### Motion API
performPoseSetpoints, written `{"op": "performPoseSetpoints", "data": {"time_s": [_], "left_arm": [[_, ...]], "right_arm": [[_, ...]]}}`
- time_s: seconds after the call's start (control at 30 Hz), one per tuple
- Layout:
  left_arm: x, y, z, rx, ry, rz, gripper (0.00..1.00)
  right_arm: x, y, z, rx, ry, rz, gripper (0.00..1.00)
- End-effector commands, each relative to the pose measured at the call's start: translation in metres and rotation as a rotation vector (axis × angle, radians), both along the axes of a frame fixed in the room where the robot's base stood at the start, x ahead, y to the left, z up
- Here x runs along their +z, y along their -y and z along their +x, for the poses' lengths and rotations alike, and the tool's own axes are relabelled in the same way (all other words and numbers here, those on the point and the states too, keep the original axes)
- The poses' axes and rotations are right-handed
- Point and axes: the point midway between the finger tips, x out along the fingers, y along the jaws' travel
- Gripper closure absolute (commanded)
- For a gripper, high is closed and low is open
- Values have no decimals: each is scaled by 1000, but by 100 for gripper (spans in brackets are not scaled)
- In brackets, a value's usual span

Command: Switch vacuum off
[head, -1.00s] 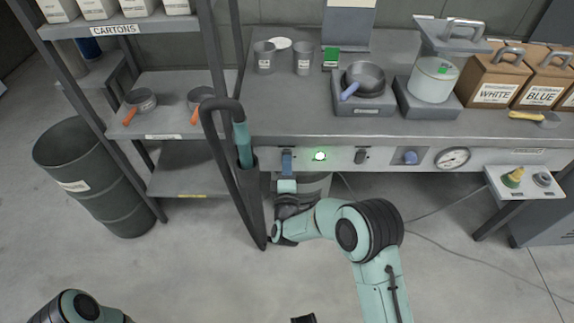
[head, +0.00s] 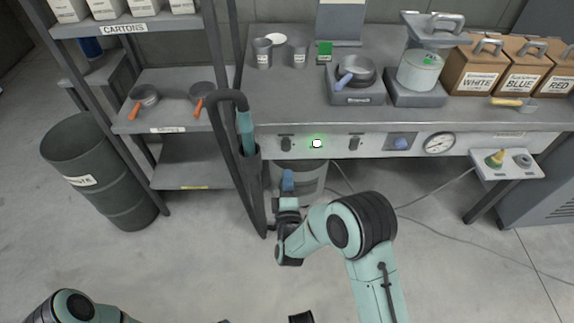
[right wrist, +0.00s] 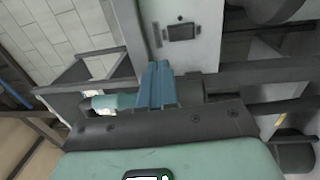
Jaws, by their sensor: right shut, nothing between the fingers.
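The front panel of the bench (head: 330,146) carries two dark switches: a left switch (head: 286,144) and a right switch (head: 355,143). The switch labels and lever positions are too small to read. My right gripper (head: 287,181) is shut and empty, its blue fingertips just below and apart from the left switch. The fingers (right wrist: 157,86) also show in the right wrist view, below a pale panel with a dark rectangular part (right wrist: 183,32). My left arm shows at the lower left; its gripper does not clearly show.
The floor in front is open.

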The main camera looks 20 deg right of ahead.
Motion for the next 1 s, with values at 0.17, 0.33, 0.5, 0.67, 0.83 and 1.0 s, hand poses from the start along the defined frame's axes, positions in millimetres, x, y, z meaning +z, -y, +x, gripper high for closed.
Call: {"op": "performPoseSetpoints", "data": {"time_s": [0.17, 0.33, 0.5, 0.67, 0.83, 1.0], "left_arm": [[4, 3, -6, -6, -14, -7, 0], [4, 3, -7, -7, -18, -9, 0], [4, 3, -7, -7, -18, -8, 0], [4, 3, -7, -7, -18, -8, 0], [4, 3, -7, -7, -18, -8, 0], [4, 3, -7, -7, -18, -8, 0]], "right_arm": [[2, -5, -17, 0, 0, 0, 100], [2, -6, -21, -1, -1, 0, 100], [2, -6, -21, -1, -1, 0, 100], [2, -6, -21, -1, -1, 0, 100], [-1, -5, -21, 2, -8, 12, 100], [-52, 7, -30, 33, -128, 234, 100]]}}
